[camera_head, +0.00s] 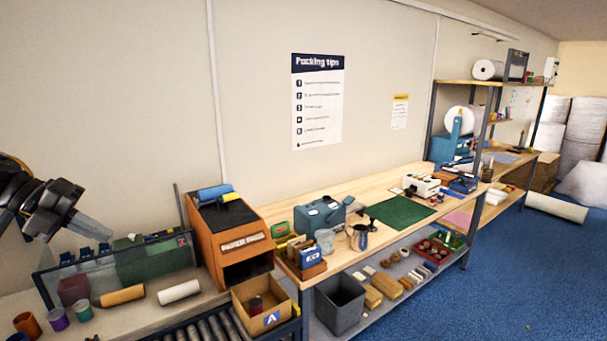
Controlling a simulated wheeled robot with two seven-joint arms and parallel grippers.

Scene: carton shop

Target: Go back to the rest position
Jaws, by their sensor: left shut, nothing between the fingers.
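My left gripper (88,226) comes in from the left edge, raised above the left end of the bench. Its fingers are shut with nothing between them, and it touches nothing that I can see. My right gripper is not in view.
Rolls and cups lie in front. A carton (262,305) marked A sits by a roller conveyor (205,328). A wooden bench (330,195) runs right. Blue floor (490,285) is clear.

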